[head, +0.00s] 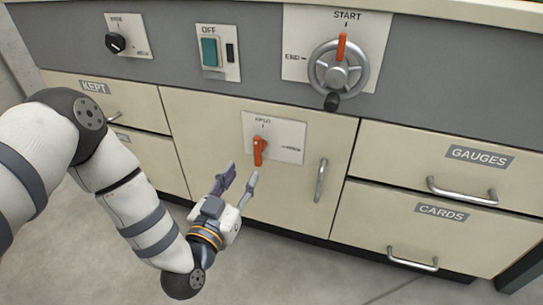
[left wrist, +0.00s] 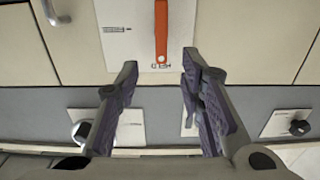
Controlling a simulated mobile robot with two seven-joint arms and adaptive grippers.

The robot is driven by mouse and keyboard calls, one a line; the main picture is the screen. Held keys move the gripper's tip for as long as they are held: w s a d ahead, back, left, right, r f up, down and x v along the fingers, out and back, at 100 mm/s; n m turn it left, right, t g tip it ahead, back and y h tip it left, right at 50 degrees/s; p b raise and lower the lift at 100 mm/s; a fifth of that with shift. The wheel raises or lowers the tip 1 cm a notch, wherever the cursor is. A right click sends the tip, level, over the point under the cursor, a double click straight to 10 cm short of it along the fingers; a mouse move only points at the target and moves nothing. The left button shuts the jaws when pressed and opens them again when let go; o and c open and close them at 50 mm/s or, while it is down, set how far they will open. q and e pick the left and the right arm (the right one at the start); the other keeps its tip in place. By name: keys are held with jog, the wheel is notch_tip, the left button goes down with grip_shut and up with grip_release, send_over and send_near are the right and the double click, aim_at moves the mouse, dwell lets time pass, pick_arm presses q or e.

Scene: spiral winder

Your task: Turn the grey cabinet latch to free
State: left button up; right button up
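The latch (head: 259,150) is an orange-red handle on a white plate (head: 289,140) on the cream cabinet door. It stands upright, in line with the plate's top mark; a second mark is at the plate's right. In the left wrist view, which is upside down, the latch handle (left wrist: 161,30) shows at the top centre. My left gripper (head: 241,173) is open and empty, just below and left of the handle in the head view. In the left wrist view its spread fingers (left wrist: 158,68) lie either side of the handle's line, apart from it. My right gripper is not in view.
The door has a bar handle (head: 320,180) right of the latch. Above are a handwheel (head: 338,68), a green switch (head: 209,52) and a black knob (head: 115,43). Drawers labelled GAUGES (head: 480,156) and CARDS (head: 442,211) are at right. Floor in front is clear.

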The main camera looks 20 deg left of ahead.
aim_at(256, 150)
pick_arm(q)
jog(key=w+b, duration=0.3)
jog(key=w, duration=0.7)
jog(key=shift+w+f+b, duration=0.15)
jog(key=shift+w+b, duration=0.25)
jog(key=shift+w, duration=0.3)
jog(key=shift+d, duration=0.1)
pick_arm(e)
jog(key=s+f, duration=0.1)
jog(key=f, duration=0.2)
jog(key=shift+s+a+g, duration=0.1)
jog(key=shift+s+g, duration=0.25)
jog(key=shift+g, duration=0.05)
pick_arm(q)
grip_shut()
